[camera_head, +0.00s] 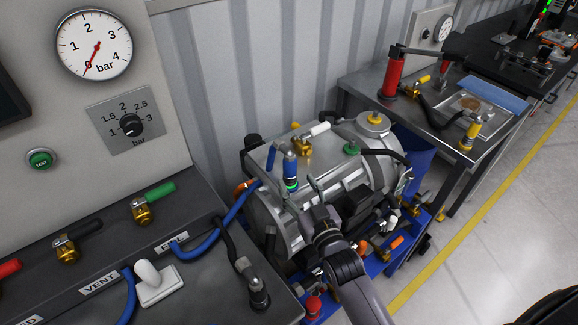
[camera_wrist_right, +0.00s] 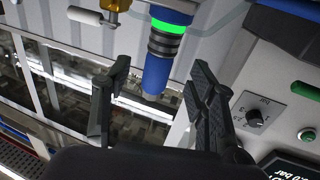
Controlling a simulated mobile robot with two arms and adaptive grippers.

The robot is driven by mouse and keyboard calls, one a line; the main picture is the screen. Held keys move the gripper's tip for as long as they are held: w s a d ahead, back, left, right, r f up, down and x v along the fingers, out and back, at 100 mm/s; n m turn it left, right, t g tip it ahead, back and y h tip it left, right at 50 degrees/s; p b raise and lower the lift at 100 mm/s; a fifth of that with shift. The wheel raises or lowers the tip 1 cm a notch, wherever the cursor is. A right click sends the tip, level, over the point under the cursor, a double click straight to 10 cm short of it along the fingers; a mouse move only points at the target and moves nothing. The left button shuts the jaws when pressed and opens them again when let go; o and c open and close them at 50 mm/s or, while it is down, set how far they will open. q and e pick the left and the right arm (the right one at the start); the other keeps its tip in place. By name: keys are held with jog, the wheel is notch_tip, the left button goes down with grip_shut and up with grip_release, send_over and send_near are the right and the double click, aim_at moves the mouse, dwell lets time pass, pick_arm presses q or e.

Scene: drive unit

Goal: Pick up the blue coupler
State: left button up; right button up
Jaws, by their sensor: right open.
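The blue coupler (camera_head: 290,168) stands upright on the grey drive unit (camera_head: 362,178), with a lit green ring near its lower end. In the right wrist view the blue coupler (camera_wrist_right: 156,76) shows its blue end, dark ribbed band and green ring. My right gripper (camera_head: 297,195) is open and empty, close to the coupler in the head view. In the right wrist view the coupler appears in the gap between the open fingertips (camera_wrist_right: 158,68); I cannot tell whether either finger touches it. My left gripper is not in view.
A brass valve with a white handle (camera_head: 318,129) sits close behind the coupler. A blue hose (camera_head: 232,212) runs by its left. A control panel with a gauge (camera_head: 94,44) and a valve bench (camera_head: 90,215) stand left. A steel table (camera_head: 362,92) stands behind right.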

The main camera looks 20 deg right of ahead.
aim_at(292, 174)
jog(key=w, duration=0.1)
jog(key=w+p, duration=0.1)
jog(key=w, duration=0.1)
jog(key=w+r+p, duration=0.1)
jog(key=shift+w+a, duration=0.2)
jog(key=shift+w, duration=0.2)
jog(key=shift+w+f, duration=0.2)
jog(key=shift+w, duration=0.25)
jog(key=shift+s, duration=0.1)
jog(key=shift+c, duration=0.8)
jog(key=shift+r, duration=0.15)
grip_shut()
